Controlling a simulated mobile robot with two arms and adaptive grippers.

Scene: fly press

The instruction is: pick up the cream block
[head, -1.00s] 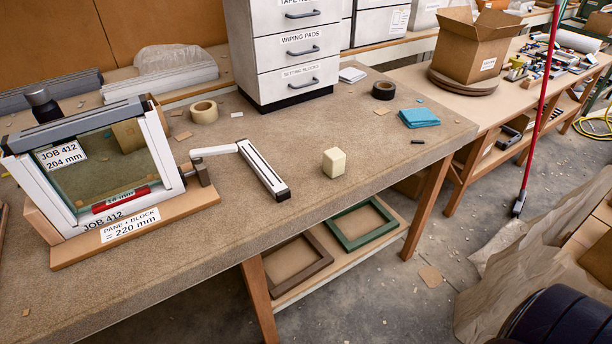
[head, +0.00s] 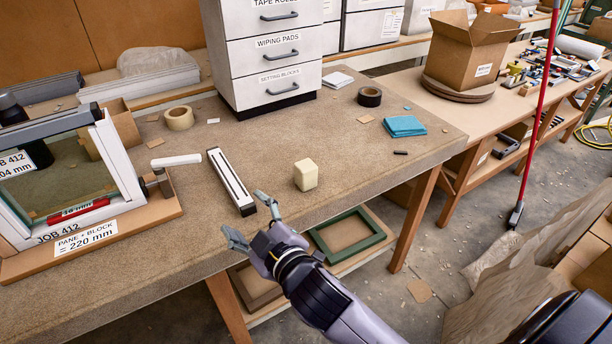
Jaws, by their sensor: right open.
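The cream block (head: 306,174) stands on the brown workbench (head: 350,138), near its front edge. It is a small, pale block with nothing touching it. My right gripper (head: 251,217) is open and empty at the bench's front edge. It is in front of the block and to its left in the head view, with clear space between them. My left gripper is not in view.
A white bar with a dark slot (head: 231,181) lies left of the block. The framed glass pane on its press (head: 60,190) stands at the far left. A drawer cabinet (head: 268,60), black tape roll (head: 370,97) and blue cloth (head: 404,126) are behind. Bench around the block is clear.

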